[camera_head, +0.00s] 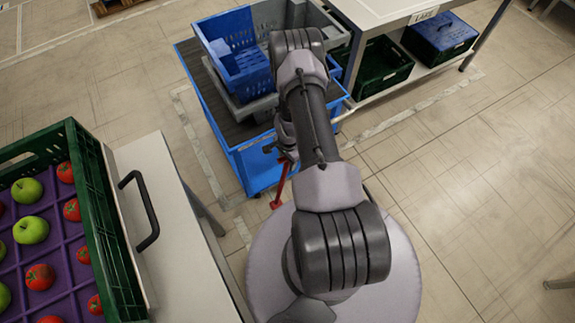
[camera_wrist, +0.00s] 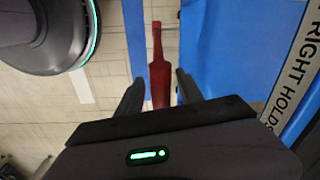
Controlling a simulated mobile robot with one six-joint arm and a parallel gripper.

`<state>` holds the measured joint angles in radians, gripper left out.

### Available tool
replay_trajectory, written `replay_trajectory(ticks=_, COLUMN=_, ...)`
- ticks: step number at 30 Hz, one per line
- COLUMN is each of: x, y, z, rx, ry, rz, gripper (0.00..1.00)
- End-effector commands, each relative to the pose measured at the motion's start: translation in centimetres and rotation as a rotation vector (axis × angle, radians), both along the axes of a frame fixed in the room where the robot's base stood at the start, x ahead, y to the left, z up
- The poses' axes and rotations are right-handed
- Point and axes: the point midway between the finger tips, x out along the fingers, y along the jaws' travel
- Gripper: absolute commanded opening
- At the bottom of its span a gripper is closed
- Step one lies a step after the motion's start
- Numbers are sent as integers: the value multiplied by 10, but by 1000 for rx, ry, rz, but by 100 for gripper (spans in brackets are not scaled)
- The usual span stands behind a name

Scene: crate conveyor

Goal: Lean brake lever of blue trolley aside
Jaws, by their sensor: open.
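The blue trolley (camera_head: 262,165) stands at the upper middle of the head view, with crates on its deck. Its red brake lever (camera_head: 281,186) shows low at the near side, partly hidden by my arm. In the wrist view the lever (camera_wrist: 159,65) runs upright in the picture, beside the blue trolley panel (camera_wrist: 222,45). My gripper (camera_wrist: 158,88) is open, with one dark finger on each side of the lever in the picture. I cannot tell whether either finger touches it. My arm mostly hides the gripper in the head view.
A blue crate (camera_head: 247,73) sits over grey crates on the trolley. A bench with a green fruit crate (camera_head: 112,225) stands at left. A shelf table (camera_head: 385,14) holding a dark green crate (camera_head: 385,68) stands at upper right. Floor at right is clear.

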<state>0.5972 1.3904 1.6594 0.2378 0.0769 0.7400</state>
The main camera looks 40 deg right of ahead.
Motion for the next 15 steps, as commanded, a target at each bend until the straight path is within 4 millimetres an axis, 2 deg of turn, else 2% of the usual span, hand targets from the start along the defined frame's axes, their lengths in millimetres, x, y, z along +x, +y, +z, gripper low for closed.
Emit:
replay_trajectory(ticks=1, x=0, y=0, z=-8, rx=0, ry=0, rz=0, gripper=44)
replay_trajectory(ticks=4, x=0, y=0, z=-15, rx=0, ry=0, rz=0, gripper=44)
replay_trajectory(ticks=13, x=1, y=0, z=-16, rx=0, ry=0, rz=0, gripper=44)
replay_trajectory(ticks=15, x=1, y=0, z=-16, rx=0, ry=0, rz=0, gripper=32)
